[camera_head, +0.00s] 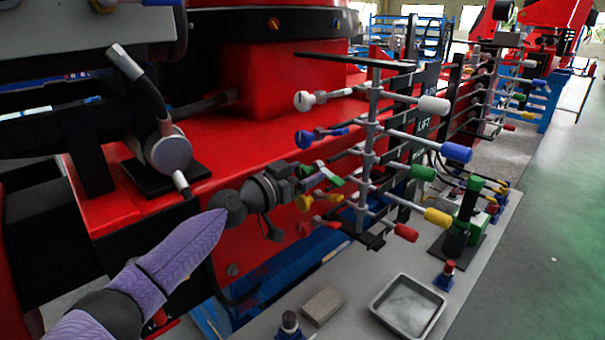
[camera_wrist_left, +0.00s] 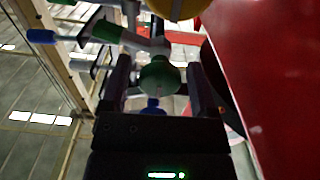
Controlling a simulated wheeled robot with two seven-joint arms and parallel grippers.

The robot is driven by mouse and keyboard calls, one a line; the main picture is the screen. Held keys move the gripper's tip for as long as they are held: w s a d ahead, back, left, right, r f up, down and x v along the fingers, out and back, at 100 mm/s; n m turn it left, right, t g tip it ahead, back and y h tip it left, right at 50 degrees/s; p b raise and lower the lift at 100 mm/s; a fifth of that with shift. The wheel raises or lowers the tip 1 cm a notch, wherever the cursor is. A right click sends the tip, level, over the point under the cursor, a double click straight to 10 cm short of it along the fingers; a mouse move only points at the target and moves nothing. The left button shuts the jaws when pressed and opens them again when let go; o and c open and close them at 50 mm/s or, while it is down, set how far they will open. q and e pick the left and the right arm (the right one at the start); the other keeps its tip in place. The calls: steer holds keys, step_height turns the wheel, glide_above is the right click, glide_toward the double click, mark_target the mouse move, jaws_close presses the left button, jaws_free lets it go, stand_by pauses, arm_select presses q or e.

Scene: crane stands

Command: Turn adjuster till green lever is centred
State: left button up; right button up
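The lever stand (camera_head: 368,150) has levers with coloured handles on its right side. The green lever handle (camera_head: 423,172) is between the blue one above and the yellow one below. It runs roughly parallel to its neighbours; I cannot tell if it is centred. The green adjuster (camera_head: 335,181) is at the lever's left end, partly hidden by my left gripper (camera_head: 318,178). In the left wrist view, the rounded green adjuster (camera_wrist_left: 160,76) is between the fingers of the left gripper (camera_wrist_left: 160,88), with gaps visible on both sides. My right gripper is not in view.
White (camera_head: 303,101), blue (camera_head: 304,139), yellow (camera_head: 304,202) and red (camera_head: 305,228) adjusters are close around the gripper. A red machine body (camera_head: 235,150) is behind. A grey tray (camera_head: 376,305) and a block (camera_head: 322,306) are on the bench below.

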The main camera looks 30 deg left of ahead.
arm_select(q)
jaws_close()
steer(key=shift+n, duration=0.3)
steer(key=n, duration=0.3)
steer(key=shift+n, duration=0.3)
steer(key=n, duration=0.4)
steer(key=shift+n+p, duration=0.3)
steer(key=n+p, duration=0.1)
steer(key=n, duration=0.3)
steer(key=shift+n+p, duration=0.95)
steer(key=shift+n, duration=1.45)
